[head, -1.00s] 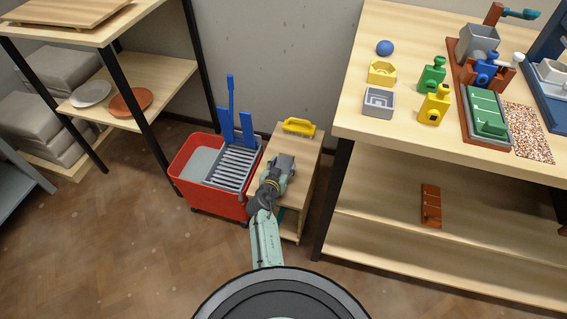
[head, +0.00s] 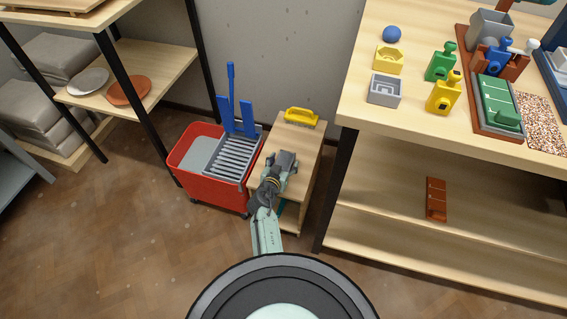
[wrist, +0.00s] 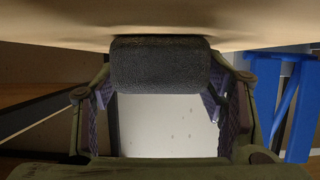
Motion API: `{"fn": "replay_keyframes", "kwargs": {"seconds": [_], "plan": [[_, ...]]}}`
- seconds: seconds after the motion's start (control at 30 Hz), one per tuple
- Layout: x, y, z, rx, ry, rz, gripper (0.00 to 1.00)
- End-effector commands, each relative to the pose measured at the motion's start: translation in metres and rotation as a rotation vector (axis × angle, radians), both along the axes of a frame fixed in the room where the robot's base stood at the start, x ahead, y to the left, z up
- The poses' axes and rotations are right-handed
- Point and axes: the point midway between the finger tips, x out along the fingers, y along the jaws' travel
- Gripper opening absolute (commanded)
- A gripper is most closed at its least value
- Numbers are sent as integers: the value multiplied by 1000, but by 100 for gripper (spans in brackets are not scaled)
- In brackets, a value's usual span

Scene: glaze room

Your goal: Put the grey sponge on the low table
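The low table (head: 302,146) is a small wooden stand between the red bucket and the tall workbench. My gripper (head: 284,160) is above its top, toward the left edge. In the wrist view the grey sponge (wrist: 160,66) is a dark, rough block between the two fingertips of my gripper (wrist: 162,92), which look closed on its sides. The pale wooden surface (wrist: 160,20) lies right against the sponge's far side, with a dark shadow there; I cannot tell if they touch. In the head view the sponge is not clearly distinguishable from the gripper.
A red mop bucket (head: 193,178) with a blue-handled wringer (head: 232,100) stands close on the left. The workbench (head: 360,115) rises on the right. Shelves (head: 165,75) stand at back left.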

Motion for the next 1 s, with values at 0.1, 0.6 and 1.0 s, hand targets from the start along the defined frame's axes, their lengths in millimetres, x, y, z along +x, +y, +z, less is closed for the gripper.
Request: {"fn": "replay_keyframes", "kwargs": {"seconds": [0.1, 0.6, 1.0], "plan": [[0, 0, 0, 0, 0, 0, 71], [-25, 8, 12, 1, 0, 1, 71], [-94, 31, 42, 1, 0, 2, 71]]}}
